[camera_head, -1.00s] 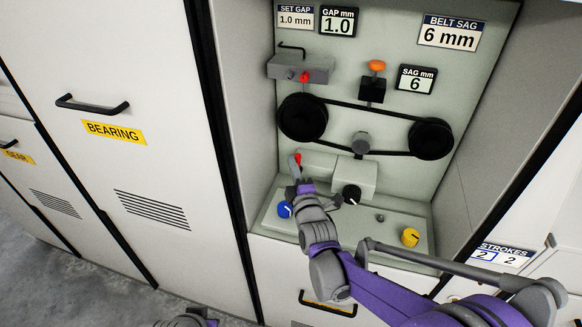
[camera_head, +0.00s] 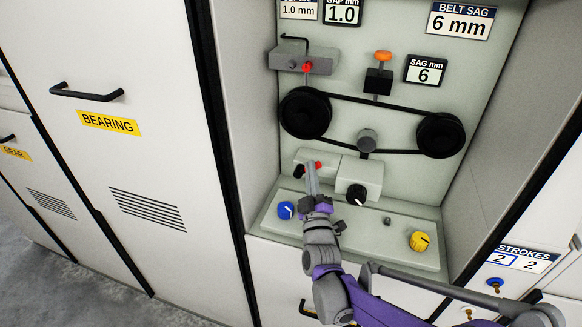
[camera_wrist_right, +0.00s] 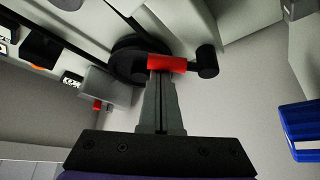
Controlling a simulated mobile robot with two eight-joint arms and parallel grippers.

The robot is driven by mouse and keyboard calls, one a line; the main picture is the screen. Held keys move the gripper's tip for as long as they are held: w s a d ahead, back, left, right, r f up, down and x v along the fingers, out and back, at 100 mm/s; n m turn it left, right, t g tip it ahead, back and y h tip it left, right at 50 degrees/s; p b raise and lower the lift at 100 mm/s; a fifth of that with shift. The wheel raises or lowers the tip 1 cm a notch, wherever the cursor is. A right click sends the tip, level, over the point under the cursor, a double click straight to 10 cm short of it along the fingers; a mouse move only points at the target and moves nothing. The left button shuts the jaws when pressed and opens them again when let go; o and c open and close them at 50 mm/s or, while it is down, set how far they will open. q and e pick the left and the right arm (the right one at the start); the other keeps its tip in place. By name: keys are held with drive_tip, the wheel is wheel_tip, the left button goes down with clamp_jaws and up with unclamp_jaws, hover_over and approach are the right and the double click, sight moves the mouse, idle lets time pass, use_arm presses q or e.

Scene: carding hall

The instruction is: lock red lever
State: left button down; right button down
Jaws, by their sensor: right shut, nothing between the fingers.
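The red lever (camera_head: 318,165) shows as a small red piece at the light housing below the left pulley. In the right wrist view its red grip (camera_wrist_right: 167,63) lies across just beyond my fingertips; I cannot tell whether they touch. My right gripper (camera_head: 311,167) is shut and empty, its grey fingers pointing up at the housing and partly covering the lever. The shut fingers (camera_wrist_right: 160,78) also show in the right wrist view. The lever's base is hidden. My left gripper is not in view.
A blue knob (camera_head: 286,210), black knob (camera_head: 356,195) and yellow knob (camera_head: 421,241) sit around the ledge. Above are two belt pulleys (camera_head: 305,114) and a grey block (camera_head: 312,60) with another red knob (camera_head: 307,66). Recess side walls bound the space.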

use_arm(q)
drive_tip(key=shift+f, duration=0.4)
use_arm(e)
drive_tip(key=shift+s+d+f, duration=0.1)
drive_tip(key=shift+d+f, duration=0.2)
drive_tip(key=shift+f, duration=0.1)
use_arm(q)
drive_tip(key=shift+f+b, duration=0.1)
drive_tip(key=shift+b, duration=0.3)
use_arm(e)
drive_tip(key=shift+d+f, duration=0.1)
drive_tip(key=shift+f, duration=0.05)
drive_tip(key=shift+r, duration=0.2)
